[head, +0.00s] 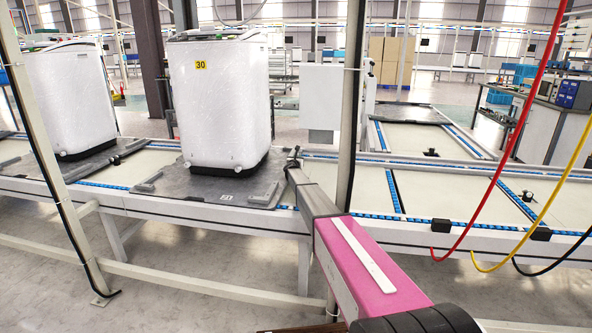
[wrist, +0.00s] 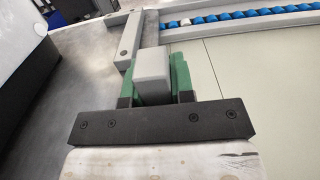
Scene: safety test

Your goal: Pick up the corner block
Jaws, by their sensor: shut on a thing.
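The corner block (wrist: 152,66) is a small light grey block in the middle of the wrist view. My gripper (wrist: 153,84) has green fingers on both sides of it and is shut on it. The block is at the edge of the dark grey pallet (wrist: 95,110). I cannot tell whether it still touches the pallet. In the head view my gripper (head: 293,162) is at the right corner of the pallet (head: 225,215), which bears a white washing machine (head: 218,105) with a yellow label 30. The block cannot be made out clearly there.
A grey bracket (wrist: 126,36) lies just beyond the block. A conveyor with blue roller strips (head: 393,190) runs to the right. A post (head: 352,110) stands close to my arm. Red (head: 520,120) and yellow (head: 560,195) cables hang at right. Another washing machine (head: 68,100) stands left.

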